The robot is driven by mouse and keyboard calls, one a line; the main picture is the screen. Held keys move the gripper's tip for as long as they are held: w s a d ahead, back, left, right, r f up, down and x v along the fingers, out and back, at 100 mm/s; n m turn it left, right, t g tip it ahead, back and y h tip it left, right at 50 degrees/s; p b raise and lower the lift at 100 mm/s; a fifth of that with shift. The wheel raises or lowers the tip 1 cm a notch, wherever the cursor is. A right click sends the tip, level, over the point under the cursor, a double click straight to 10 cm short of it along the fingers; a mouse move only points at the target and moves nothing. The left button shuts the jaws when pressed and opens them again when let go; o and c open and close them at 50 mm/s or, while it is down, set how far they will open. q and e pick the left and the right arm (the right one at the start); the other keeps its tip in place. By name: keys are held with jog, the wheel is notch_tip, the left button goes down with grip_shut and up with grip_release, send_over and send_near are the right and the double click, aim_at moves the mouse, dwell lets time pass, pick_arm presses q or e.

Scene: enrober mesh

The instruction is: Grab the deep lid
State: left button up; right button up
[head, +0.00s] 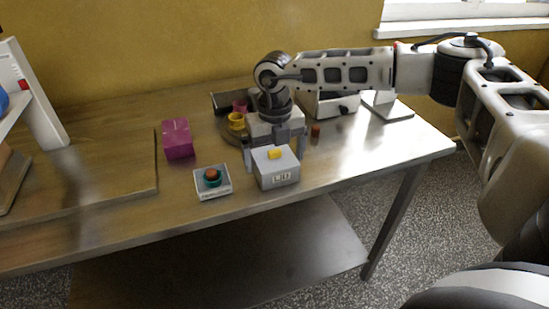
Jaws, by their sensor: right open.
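The jaws are open, with one finger at the left and one at the right of the grey piece. I cannot tell whether either finger touches it. The gripper body hides what lies behind. My left gripper is not in view.
On the metal table (110,120), a control box (221,190) with a red button stands left of the grey piece.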

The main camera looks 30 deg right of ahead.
jog(key=shift+f, duration=0.75)
jog(key=c, duration=0.9)
jog(key=shift+r, duration=0.2)
